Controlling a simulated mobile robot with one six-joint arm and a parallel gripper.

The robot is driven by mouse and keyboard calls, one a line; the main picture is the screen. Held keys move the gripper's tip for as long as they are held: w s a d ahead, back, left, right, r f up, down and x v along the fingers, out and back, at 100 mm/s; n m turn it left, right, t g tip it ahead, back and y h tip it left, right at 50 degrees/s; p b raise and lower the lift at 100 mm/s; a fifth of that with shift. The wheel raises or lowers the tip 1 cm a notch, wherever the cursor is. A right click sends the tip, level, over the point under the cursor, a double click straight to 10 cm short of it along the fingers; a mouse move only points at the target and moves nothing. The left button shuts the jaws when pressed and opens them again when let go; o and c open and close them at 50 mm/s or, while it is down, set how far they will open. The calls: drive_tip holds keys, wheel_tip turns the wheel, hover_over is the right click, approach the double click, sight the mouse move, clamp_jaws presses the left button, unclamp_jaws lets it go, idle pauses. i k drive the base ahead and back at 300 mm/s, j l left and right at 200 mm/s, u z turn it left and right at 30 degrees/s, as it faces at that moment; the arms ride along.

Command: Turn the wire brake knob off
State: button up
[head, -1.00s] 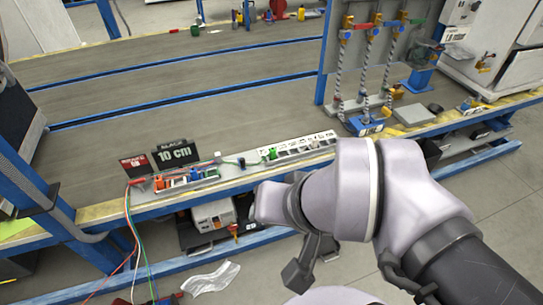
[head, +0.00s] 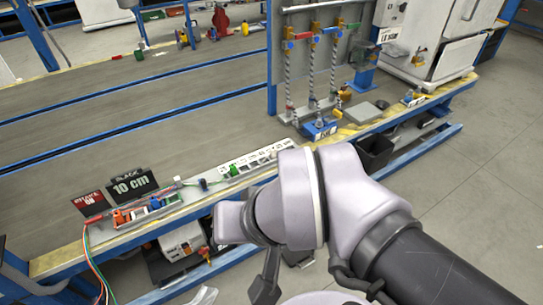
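I cannot pick out the wire brake knob for certain. At the near edge of the table, a grey rail (head: 188,206) carries small orange (head: 120,217) and blue (head: 154,203) parts, with coloured wires at its left end. A red sign (head: 91,203) and a black "10 cm" sign (head: 133,184) stand behind it. My arm reaches in from the lower right and ends right of these parts. A dark part of my gripper (head: 266,277) points down below the table edge. Its fingertips are not clearly seen, and I see nothing held.
A white power strip (head: 254,160) lies right of the rail. A rack with hanging rods (head: 313,70) stands further right, near a white cabinet (head: 440,35). A grey machine (head: 183,241) sits under the table. The table's middle is clear.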

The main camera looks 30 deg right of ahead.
sight(94, 221)
drive_tip(key=i+u, duration=0.3)
drive_tip(key=u, duration=0.15)
drive_tip(key=i+l+u, duration=0.1)
drive_tip(key=i+u, duration=0.2)
drive_tip(key=u, duration=0.2)
drive_tip(key=i+l+u, duration=0.2)
drive_tip(key=u, duration=0.25)
drive_tip(key=i+l+u, duration=0.25)
drive_tip(key=u, duration=0.25)
drive_tip(key=i+l+u, duration=0.15)
drive_tip(key=l+u, duration=0.3)
